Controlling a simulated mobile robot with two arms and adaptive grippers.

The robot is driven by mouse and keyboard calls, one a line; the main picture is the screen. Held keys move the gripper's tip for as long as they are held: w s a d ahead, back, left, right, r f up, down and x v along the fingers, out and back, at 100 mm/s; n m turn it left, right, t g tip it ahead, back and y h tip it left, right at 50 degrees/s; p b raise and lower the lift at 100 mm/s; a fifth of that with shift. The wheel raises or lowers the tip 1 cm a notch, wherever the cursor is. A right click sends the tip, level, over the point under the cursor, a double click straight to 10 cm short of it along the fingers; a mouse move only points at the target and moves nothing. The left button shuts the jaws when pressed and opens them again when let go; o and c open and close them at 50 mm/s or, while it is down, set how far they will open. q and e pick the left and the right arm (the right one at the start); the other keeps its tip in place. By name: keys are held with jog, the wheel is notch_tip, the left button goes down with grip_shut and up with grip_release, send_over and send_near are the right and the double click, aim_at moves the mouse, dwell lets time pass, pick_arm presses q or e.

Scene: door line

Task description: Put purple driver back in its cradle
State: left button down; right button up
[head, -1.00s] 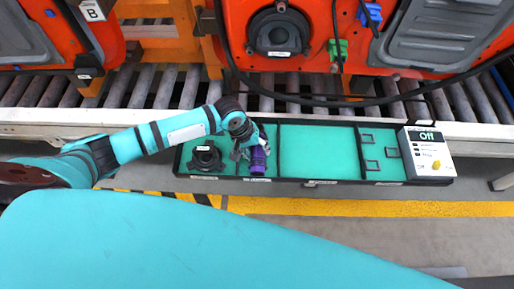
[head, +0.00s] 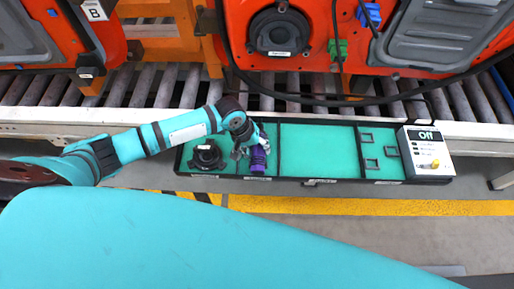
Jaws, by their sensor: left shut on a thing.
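The purple driver (head: 258,162) is at the second compartment from the left of the green-lined tray (head: 318,150), near its front edge. My left gripper (head: 256,146) is at the driver's upper end and is shut on it. The gripper and wrist cover part of the driver and that compartment. I cannot tell whether the driver touches the tray floor, and no separate cradle can be made out beneath it. My right gripper is not in view.
A black round part (head: 207,157) sits in the left compartment. The wide middle compartment is empty. Small dark square holders (head: 370,150) and a white box reading "Off" (head: 426,155) are at right. A roller conveyor (head: 165,88) and orange door panels (head: 290,15) lie behind.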

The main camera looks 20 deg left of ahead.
pick_arm(q)
jog(key=shift+s+f, duration=0.15)
jog(key=c, duration=0.7)
grip_release()
jog(key=shift+d+f, duration=0.1)
jog(key=shift+d, duration=0.05)
jog(key=shift+a, duration=0.2)
jog(key=v, duration=1.2)
jog(key=shift+d, duration=0.1)
